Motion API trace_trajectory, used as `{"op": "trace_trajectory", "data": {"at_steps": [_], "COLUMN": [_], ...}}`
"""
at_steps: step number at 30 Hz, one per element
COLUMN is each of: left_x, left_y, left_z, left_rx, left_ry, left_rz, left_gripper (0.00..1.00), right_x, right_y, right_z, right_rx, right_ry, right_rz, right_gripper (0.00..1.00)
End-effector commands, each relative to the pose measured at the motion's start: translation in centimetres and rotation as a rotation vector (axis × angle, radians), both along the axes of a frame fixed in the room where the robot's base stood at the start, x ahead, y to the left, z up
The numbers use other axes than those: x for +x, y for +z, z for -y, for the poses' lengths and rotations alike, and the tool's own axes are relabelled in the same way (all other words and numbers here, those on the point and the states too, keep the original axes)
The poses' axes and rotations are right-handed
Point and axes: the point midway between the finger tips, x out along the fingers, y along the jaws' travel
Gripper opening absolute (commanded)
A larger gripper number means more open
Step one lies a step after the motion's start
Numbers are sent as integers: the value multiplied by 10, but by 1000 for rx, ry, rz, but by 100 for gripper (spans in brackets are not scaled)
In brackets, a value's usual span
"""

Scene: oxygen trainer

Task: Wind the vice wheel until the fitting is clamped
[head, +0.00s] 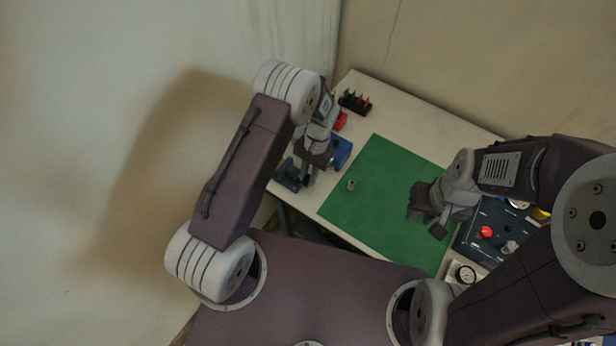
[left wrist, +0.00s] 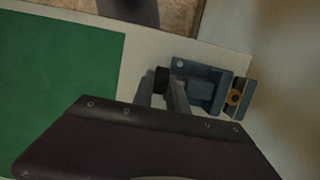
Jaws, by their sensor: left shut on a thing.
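The blue-grey vice (left wrist: 208,88) stands near the table's corner; part of it also shows in the head view (head: 287,178). A brass-coloured ring, seemingly the fitting (left wrist: 235,97), sits at its jaw end in the left wrist view. I cannot tell whether the jaw touches it. My left gripper (head: 307,178) is at the vice, its fingers (left wrist: 161,92) shut on the dark vice wheel (left wrist: 161,79). Most of the wheel is hidden by the fingers. My right gripper (head: 424,220) hangs over the right of the green mat, its fingers apart and empty.
The green mat (head: 375,205) carries a small grey metal piece (head: 351,185). Behind the left gripper are a blue block (head: 341,150), a red object (head: 341,121) and a black rack (head: 353,101). A dark panel (head: 470,240) with a red knob (head: 486,232) lies at the right.

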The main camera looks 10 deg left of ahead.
Motion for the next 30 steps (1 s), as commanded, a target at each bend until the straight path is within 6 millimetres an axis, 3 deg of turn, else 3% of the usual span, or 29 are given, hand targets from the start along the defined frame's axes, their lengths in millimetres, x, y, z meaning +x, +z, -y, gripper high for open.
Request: {"op": "trace_trajectory", "data": {"at_steps": [8,18,30], "left_x": [6,7,7], "left_y": [-14,-13,-8], "left_z": [3,4,4], "left_rx": [80,136,160], "left_ry": [0,-1,-1], "left_rz": [-218,-382,-454], "left_gripper": [0,0,0], "right_x": [0,0,0], "right_y": [-45,-90,-110], "right_z": [0,0,0], "right_rx": [0,0,0], "right_ry": [0,0,0], "right_rz": [0,0,0], "right_gripper": [27,27,27]}}
